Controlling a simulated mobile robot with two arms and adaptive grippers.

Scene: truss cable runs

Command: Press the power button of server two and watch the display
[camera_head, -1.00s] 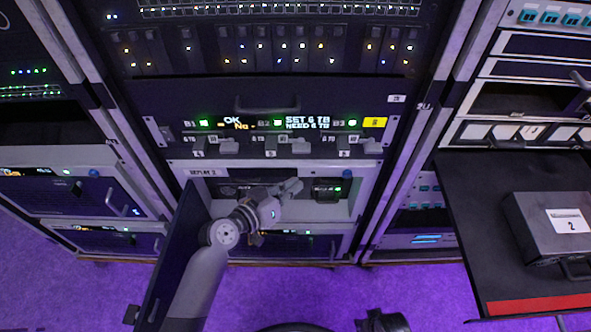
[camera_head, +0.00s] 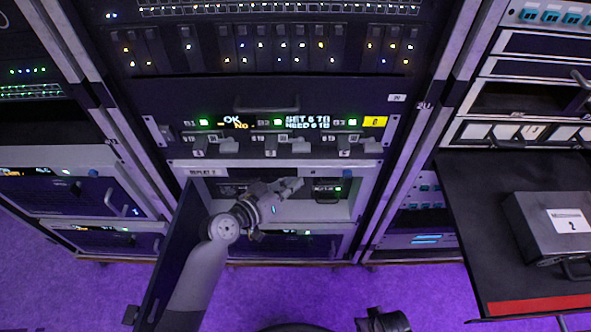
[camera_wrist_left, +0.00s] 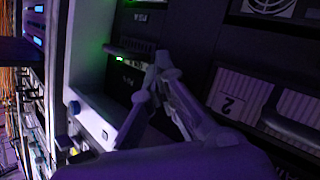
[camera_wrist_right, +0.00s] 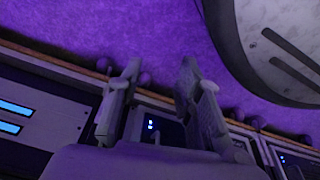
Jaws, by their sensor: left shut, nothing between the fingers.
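My left gripper (camera_head: 292,185) is shut and empty, in front of the open bay (camera_head: 340,208) in the middle rack. In the left wrist view its fingertips (camera_wrist_left: 158,75) point into the bay, near a module with a green light (camera_wrist_left: 120,60); contact cannot be told. A blue round button (camera_head: 374,174) is on the bay's upper right frame, apart from the gripper. A lit display (camera_head: 307,122) above reads "NEED 6 TB", beside "OK" and "No". My right gripper (camera_wrist_right: 155,80) is open and empty, low over the floor.
The bay's dark door (camera_head: 172,255) stands open to the left of my left arm. A grey box labelled 2 (camera_head: 555,240) rests on a black shelf (camera_head: 475,225) with a red front edge at the right. The purple floor (camera_head: 440,285) before the racks is mostly clear.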

